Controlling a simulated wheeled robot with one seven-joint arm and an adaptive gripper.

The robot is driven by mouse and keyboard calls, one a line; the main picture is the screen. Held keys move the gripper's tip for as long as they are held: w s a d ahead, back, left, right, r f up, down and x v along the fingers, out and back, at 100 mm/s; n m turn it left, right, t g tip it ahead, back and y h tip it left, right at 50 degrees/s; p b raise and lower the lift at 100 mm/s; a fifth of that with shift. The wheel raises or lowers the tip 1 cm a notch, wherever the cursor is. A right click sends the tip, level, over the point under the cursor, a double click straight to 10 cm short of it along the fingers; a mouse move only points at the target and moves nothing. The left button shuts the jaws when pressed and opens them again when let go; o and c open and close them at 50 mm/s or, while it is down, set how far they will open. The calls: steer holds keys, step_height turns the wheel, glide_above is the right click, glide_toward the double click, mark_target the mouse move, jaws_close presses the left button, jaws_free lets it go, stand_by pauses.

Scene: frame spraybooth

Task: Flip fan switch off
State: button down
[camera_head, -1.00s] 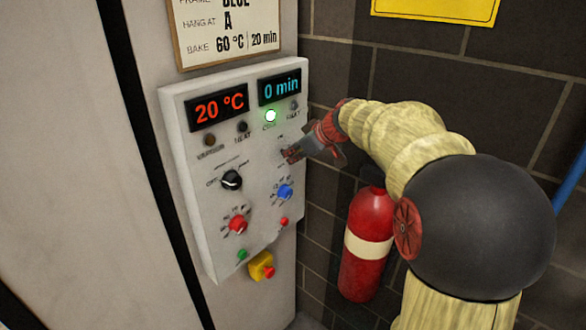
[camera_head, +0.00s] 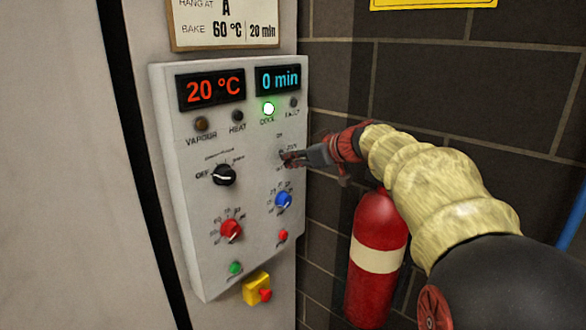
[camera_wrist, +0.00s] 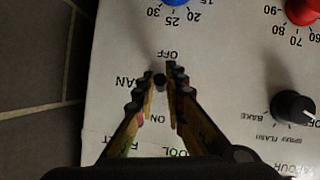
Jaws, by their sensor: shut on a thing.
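The fan switch (camera_wrist: 160,80) is a small dark toggle on the pale control panel (camera_head: 190,262). In the wrist view it stands between the OFF and ON labels, with FAN printed beside it. My gripper (camera_wrist: 158,82) has a fingertip on each side of the switch and is shut on it. In the head view my gripper (camera_head: 287,158) reaches in from the right to the panel's right side and hides the switch. I cannot tell clearly which way the lever leans.
Around it are a black knob (camera_head: 223,175), a blue knob (camera_head: 283,200), a red knob (camera_head: 231,230) and red and green buttons. The COOL lamp (camera_head: 268,108) glows green. Displays read 20 °C and 0 min. A fire extinguisher (camera_head: 376,262) stands below my arm.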

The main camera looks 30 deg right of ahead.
steer(key=shift+f+t+b, duration=0.4)
steer(key=shift+t+b, duration=0.4)
steer(key=shift+b, duration=0.2)
steer(key=c, duration=1.9)
jaws_free()
steer(key=shift+o, duration=0.3)
steer(key=v, duration=1.2)
